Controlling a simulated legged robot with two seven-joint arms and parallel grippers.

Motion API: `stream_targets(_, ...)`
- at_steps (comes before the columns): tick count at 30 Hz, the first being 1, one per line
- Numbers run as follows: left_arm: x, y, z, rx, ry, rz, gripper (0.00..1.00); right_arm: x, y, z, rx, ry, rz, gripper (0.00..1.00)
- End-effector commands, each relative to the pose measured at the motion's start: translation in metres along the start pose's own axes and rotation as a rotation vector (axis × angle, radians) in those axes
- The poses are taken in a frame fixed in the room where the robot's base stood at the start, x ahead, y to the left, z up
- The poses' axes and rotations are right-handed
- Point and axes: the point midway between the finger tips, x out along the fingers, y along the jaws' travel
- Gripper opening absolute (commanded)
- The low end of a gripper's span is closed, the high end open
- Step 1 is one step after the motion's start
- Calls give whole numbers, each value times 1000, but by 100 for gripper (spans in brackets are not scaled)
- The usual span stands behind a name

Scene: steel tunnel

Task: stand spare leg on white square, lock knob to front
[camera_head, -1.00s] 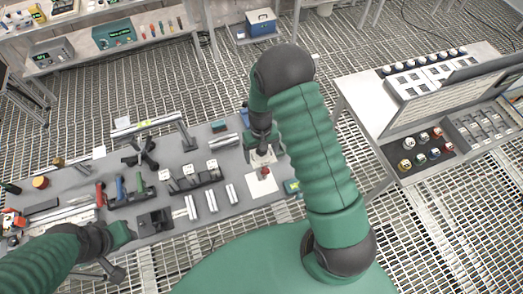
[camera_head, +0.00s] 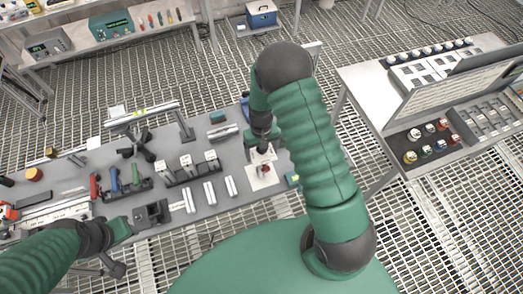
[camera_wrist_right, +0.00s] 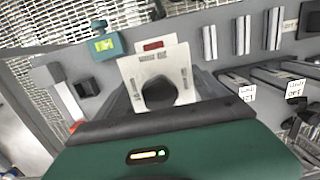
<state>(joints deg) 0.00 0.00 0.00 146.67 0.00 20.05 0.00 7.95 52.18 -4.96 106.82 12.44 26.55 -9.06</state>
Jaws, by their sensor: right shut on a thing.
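My right gripper (camera_head: 261,138) is shut on the spare leg (camera_head: 262,155), of which a pale piece shows under the fingers. A red knob (camera_head: 264,169) shows just below it, on the near side. The white square (camera_head: 262,182) lies under and around it near the table's right end. In the right wrist view, a white labelled plate (camera_wrist_right: 155,62) with a dark round shape shows in front of my gripper, and a red patch (camera_wrist_right: 152,45) lies beyond. Contact between leg and square is unclear. My left gripper (camera_head: 122,229) is over the table's front left; its fingers are unclear.
A rack with several white-tagged pieces (camera_head: 187,160) and three silver bars (camera_head: 210,193) lie left of the square. A green device (camera_head: 292,179) is close to its right. A separate workbench (camera_head: 365,90) stands at the right, across a gap of grating.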

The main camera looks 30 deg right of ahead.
Motion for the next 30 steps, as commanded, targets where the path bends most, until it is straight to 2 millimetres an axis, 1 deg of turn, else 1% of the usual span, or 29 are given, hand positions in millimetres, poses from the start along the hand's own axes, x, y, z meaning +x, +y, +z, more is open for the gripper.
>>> stream_targets(13, 7, 0, 2, 0, 0, 0, 36, 8, 0, -1, 0, 1, 0, 9)
stream_targets(14, 6, 0, 2, 0, 0, 0, 36, 8, 0, -1, 0, 1, 0, 84)
stream_targets(15, 6, 0, 1, 0, 0, 0, 36, 7, 0, -1, 0, 1, 0, 89)
stream_targets(18, 6, 0, 1, 0, 0, 0, 36, 8, 0, -1, 0, 0, 0, 100)
stream_targets(26, 7, 0, 2, 0, 0, 0, 36, 6, 0, -1, 0, 0, 0, 100)
stream_targets(29, 11, 0, 3, 0, 0, 0, 36, -5, 0, -2, 0, 3, 0, 100)
stream_targets(30, 14, 0, 3, 0, 0, 0, 36, -13, 0, -3, 0, 5, -1, 100)
